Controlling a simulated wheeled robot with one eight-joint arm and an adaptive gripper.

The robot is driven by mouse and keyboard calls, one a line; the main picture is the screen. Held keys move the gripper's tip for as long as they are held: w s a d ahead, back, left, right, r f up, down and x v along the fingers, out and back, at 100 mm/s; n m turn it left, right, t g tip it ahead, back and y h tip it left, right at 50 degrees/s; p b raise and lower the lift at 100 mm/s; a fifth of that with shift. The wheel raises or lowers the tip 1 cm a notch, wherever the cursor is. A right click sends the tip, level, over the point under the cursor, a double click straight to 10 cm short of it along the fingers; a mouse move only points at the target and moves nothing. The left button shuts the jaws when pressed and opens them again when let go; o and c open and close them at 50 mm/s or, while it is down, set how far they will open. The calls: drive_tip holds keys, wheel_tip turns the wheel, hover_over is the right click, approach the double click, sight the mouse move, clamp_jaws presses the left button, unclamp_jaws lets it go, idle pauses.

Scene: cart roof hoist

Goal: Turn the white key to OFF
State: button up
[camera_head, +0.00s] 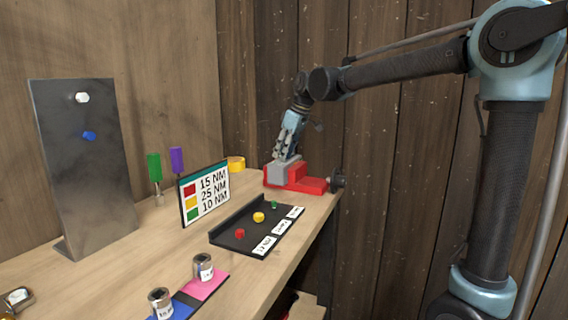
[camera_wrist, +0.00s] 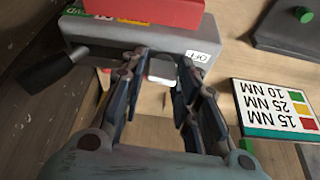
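A grey and red device (camera_head: 285,174) stands at the far right end of the bench. The wrist view shows its grey housing (camera_wrist: 100,40) with a white label reading OFF (camera_wrist: 197,57), upside down. The white key (camera_wrist: 162,68) sits at the housing's near face, just left of the OFF label in that view. My gripper (camera_wrist: 162,72) points at this face, with one finger on each side of the key. In the head view my gripper (camera_head: 284,150) is just above the device. Little or no gap shows beside the key; I cannot tell whether the fingers touch it.
A black handle (camera_wrist: 45,75) sticks out from the housing at left in the wrist view. A sign with torque values (camera_head: 205,193) and a black tray (camera_head: 235,243) with coloured knobs stand nearby. A yellow roll (camera_head: 236,164) lies behind the sign.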

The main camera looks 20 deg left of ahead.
idle(0.4)
wheel_tip(320, 180, up, 7)
idle(0.7)
drive_tip(key=s+d+f+m+t+h, duration=0.1)
drive_tip(key=d+f+m, duration=0.35)
drive_tip(key=d, duration=1.15)
drive_tip(key=s+d+f+m+h, duration=0.1)
drive_tip(key=d+f+m, duration=0.35)
drive_tip(key=d, duration=1.15)
drive_tip(key=s+d+f+m+h, duration=0.1)
drive_tip(key=s+d+f+m, duration=0.2)
drive_tip(key=s+d+f, duration=0.6)
drive_tip(key=s+d+f+m+h, duration=0.1)
drive_tip(key=s+d+f+m, duration=0.2)
drive_tip(key=s+d+f, duration=0.6)
wheel_tip(320, 180, down, 6)
drive_tip(key=d, duration=0.2)
drive_tip(key=shift+d+m+h, duration=0.3)
drive_tip(key=shift+d+m, duration=0.1)
